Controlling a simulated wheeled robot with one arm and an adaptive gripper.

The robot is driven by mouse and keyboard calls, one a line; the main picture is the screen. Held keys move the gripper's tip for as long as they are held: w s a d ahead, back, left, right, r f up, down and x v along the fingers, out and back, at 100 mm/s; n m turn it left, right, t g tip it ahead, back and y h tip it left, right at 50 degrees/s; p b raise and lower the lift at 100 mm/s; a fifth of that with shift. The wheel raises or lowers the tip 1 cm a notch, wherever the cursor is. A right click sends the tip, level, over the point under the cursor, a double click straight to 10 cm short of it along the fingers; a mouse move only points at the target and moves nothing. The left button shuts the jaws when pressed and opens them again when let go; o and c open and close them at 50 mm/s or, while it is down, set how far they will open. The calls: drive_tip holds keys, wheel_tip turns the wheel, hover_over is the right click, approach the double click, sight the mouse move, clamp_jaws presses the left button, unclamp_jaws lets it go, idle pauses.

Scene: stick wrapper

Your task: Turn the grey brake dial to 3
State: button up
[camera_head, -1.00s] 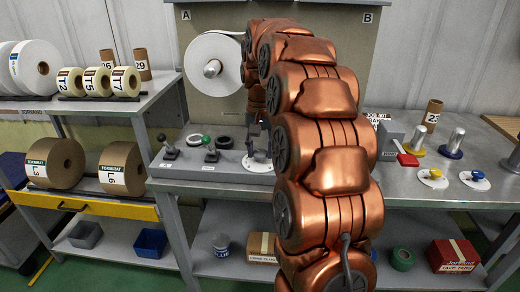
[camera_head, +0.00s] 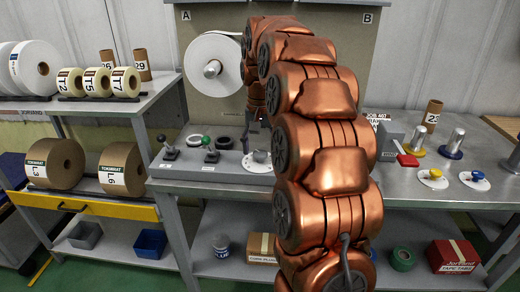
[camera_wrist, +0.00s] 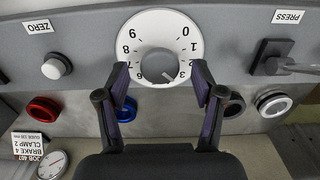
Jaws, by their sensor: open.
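The dial (camera_wrist: 158,25) is a white round face with black numerals and a grey knob (camera_wrist: 157,63) in its middle, in the wrist view. The knob's dark pointer mark slants to the lower right, close to the 3 numeral.
A ZERO button (camera_wrist: 55,67) is on the left and a PRESS lever (camera_wrist: 272,58) on the right. Red, blue and white rings lie below the panel. A job card (camera_wrist: 37,147) reads clamp 2, brake 4. Two levers (camera_head: 169,152) stand on the console's left.

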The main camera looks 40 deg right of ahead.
sight(260, 153)
drive_tip(key=shift+r, duration=3.4)
